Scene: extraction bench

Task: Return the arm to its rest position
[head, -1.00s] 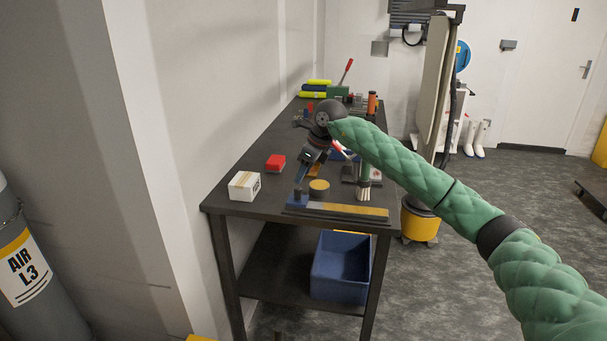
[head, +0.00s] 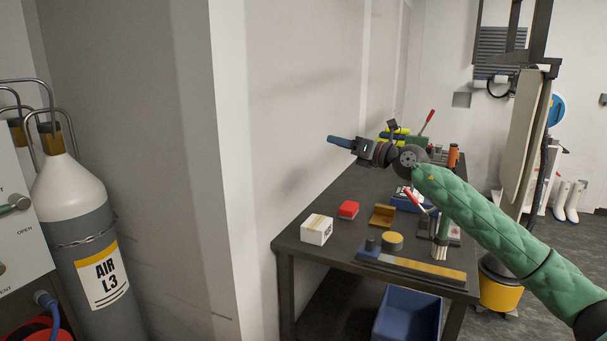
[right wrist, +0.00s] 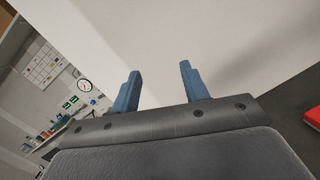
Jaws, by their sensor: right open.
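My right arm, in a green quilted sleeve, reaches in from the right in the head view. My right gripper (head: 338,141) is raised above the bench (head: 325,262) and points left toward the wall. In the right wrist view its two blue fingers (right wrist: 157,88) stand apart with nothing between them. The gripper is clear of the things on the bench. My left gripper is not in view.
A blue bin (head: 408,318) is below. A grey AIR L3 cylinder (head: 88,235) stands left. The wall (head: 290,100) lies beyond the gripper.

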